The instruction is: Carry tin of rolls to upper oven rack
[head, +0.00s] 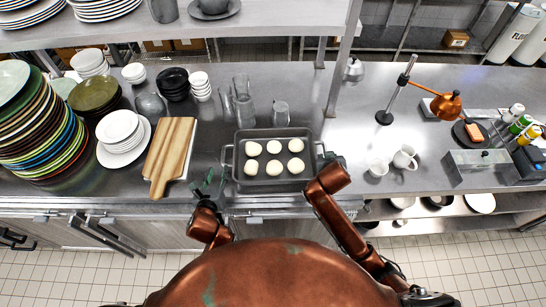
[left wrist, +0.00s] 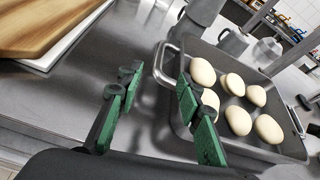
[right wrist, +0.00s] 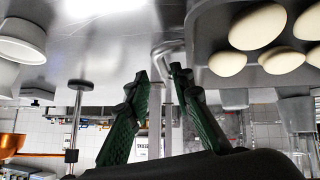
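The dark grey tin of rolls (head: 240,179) sits level on the steel counter, holding several pale round rolls (head: 274,167). My left gripper (head: 206,184) is just left of the tin, below its left handle (head: 227,156). In the left wrist view its green fingers (left wrist: 160,85) are apart with nothing between them, and the handle (left wrist: 164,64) lies beyond. My right gripper (head: 331,160) is at the tin's right end. In the right wrist view its green fingers (right wrist: 160,75) are apart, with the right handle (right wrist: 165,52) just ahead of the gap between the tips.
A wooden board (head: 171,152) lies left of my left gripper. Glasses (head: 243,110) stand behind the tin. White cups (head: 378,168) and a pitcher (head: 404,157) stand to the right. Stacked plates (head: 122,134) are farther left. A shelf (head: 270,44) overhangs the back, with a post (head: 340,80) behind right.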

